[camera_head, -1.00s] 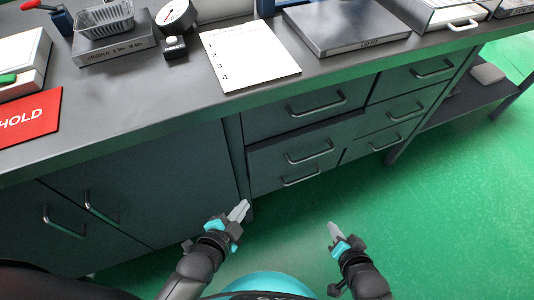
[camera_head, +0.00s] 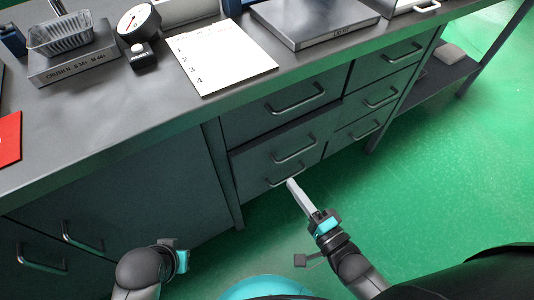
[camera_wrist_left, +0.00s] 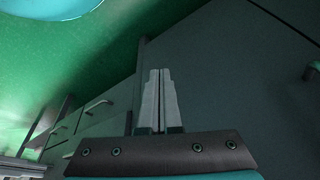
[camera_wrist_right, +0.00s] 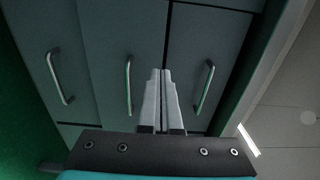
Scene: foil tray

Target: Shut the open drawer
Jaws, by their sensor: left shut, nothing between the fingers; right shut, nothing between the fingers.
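The drawer unit has dark grey fronts with bar handles. In its left column the middle drawer (camera_head: 262,157) appears to stick out a little, with a dark strip along its top edge and its front partly covering the bottom drawer. My right gripper (camera_head: 291,182) is shut and empty in front of this column; any contact is unclear. In the right wrist view its fingertips (camera_wrist_right: 160,72) overlap the middle drawer front (camera_wrist_right: 110,40). My left gripper (camera_head: 181,257) is low at the left, and its shut, empty fingers show in the left wrist view (camera_wrist_left: 160,72).
Cabinet doors (camera_head: 120,190) stand left of the drawers. The green floor (camera_head: 440,170) is clear at the right.

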